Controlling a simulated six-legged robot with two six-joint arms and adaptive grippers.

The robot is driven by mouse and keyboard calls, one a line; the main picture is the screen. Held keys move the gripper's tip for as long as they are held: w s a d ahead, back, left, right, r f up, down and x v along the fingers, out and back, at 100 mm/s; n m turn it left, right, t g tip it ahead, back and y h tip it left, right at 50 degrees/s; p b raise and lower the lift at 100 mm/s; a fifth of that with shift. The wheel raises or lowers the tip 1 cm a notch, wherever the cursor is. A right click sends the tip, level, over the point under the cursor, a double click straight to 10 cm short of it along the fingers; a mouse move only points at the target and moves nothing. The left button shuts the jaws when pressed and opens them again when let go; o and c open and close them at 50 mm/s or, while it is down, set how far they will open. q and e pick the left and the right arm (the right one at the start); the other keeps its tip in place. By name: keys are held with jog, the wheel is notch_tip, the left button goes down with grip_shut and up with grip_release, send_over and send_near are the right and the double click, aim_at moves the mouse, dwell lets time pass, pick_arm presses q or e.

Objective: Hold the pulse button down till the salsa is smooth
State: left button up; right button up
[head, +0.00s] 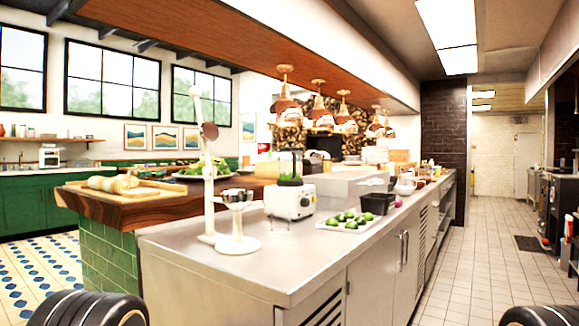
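A white countertop appliance (290,202), which looks like the food processor or blender base, stands on the steel counter. A clear jar (291,164) with green stuff in it sits on top. A small round dial or button (305,201) shows on the front, too small to tell which. I cannot make out how smooth the contents are. Neither of my grippers shows in this view, and nothing is seen touching the appliance.
A white press-like stand (237,243) and a tall white post (209,165) stand left of the appliance. A tray of limes (330,225) and a black bin (377,203) are to its right. The steel counter's front (240,275) is clear. A tiled aisle (480,240) runs along the right.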

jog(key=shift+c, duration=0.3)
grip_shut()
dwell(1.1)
